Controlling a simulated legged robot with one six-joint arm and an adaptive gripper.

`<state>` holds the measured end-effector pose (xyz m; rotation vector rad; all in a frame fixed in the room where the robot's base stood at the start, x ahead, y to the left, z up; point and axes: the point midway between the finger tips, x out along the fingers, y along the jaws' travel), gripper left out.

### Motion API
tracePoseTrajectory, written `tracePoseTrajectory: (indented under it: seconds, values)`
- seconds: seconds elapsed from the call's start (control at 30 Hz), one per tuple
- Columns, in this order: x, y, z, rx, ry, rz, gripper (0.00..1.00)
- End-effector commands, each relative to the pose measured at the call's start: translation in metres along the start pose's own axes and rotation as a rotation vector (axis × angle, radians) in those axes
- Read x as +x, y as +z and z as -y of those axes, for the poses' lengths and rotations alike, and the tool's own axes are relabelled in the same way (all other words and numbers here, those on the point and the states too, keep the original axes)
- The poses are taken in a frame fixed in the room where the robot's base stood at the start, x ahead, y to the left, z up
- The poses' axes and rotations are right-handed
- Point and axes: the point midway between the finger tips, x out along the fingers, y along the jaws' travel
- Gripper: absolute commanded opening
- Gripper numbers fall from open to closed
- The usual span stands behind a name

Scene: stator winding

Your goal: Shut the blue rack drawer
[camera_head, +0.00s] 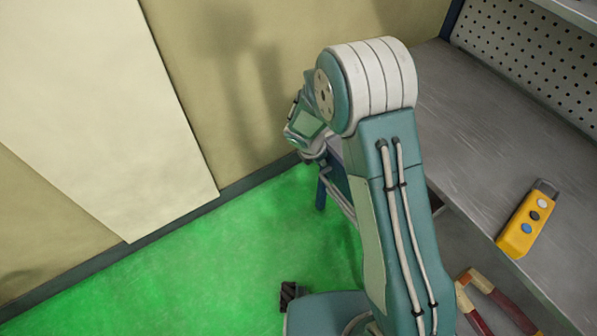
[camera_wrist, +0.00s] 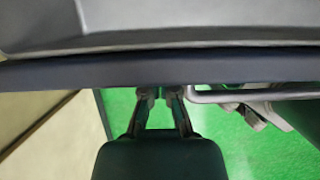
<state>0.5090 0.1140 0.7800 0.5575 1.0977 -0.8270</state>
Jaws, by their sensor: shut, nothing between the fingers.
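The dark blue front edge of the rack drawer (camera_wrist: 90,70) crosses the wrist view from side to side. A grey surface lies beyond it at the top; I cannot tell whether this is the drawer's inside. A light metal bar, like a handle (camera_wrist: 240,97), runs along the right below the edge. My gripper (camera_wrist: 159,91) is shut and empty, its fingertips at the blue edge, left of the bar; contact is unclear.
A grey workbench (camera_head: 470,150) with a perforated back panel (camera_head: 530,60) stands at right. A yellow control pendant (camera_head: 526,222) lies on its front edge. A red-handled tool (camera_head: 490,305) is below. A beige wall (camera_head: 240,90) bounds the left; green floor (camera_head: 200,270) is clear.

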Motion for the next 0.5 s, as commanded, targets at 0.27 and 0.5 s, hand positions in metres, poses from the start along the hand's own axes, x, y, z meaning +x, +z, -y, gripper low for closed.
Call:
tracePoseTrajectory:
  seconds: [0.27, 0.5]
  values:
    - [0.028, 0.069, 0.000, 0.005, 0.000, 0.001, 0.00]
    - [0.044, 0.110, 0.000, 0.003, 0.000, 0.001, 0.00]
